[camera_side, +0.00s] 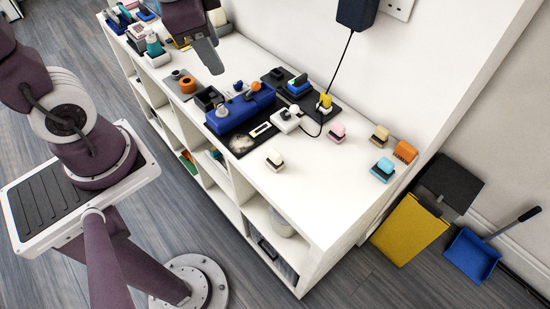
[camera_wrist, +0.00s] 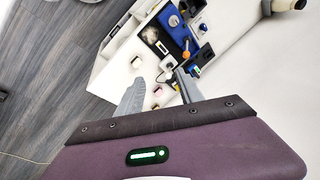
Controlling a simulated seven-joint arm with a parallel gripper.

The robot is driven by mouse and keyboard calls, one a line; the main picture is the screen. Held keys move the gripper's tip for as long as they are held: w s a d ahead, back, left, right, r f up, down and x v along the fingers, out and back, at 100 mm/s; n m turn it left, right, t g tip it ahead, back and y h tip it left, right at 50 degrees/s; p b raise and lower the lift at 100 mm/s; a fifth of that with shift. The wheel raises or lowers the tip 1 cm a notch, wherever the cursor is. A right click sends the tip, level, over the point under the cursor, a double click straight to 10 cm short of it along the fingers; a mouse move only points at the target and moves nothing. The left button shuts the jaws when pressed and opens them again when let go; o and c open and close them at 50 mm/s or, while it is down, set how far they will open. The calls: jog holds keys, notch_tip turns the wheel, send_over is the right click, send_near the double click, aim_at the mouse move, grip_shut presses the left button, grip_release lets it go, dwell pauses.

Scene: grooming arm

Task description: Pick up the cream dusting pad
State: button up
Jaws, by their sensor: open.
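The cream dusting pad (camera_side: 274,158), a small pale block with a dark band, sits on the white shelf top, in front of the black mat and apart from the other pads. A pale block that looks like it shows in the wrist view (camera_wrist: 137,62), just beyond the left finger. My gripper (camera_side: 214,70) is high at the top of the side view, to the left of and above the pad. In the wrist view my gripper (camera_wrist: 160,76) has its two grey fingers spread, with nothing held between them.
Pink (camera_side: 337,131), tan (camera_side: 380,136), orange (camera_side: 405,151) and light blue (camera_side: 382,170) pads stand to the right. The shelf top's front right is bare.

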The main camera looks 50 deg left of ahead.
jog(key=w+d+f+m+g, duration=0.2)
jog(key=w+f+m, duration=0.4)
jog(key=f, duration=0.4)
jog(key=m+g+h, duration=0.1)
jog(key=m+g, duration=0.1)
jog(key=m, duration=0.4)
send_over(275, 153)
jog(key=f, duration=1.3)
jog(key=shift+s, duration=0.35)
jog(key=f, duration=0.7)
jog(key=shift+w+f, duration=0.15)
jog(key=shift+w, duration=0.25)
grip_shut()
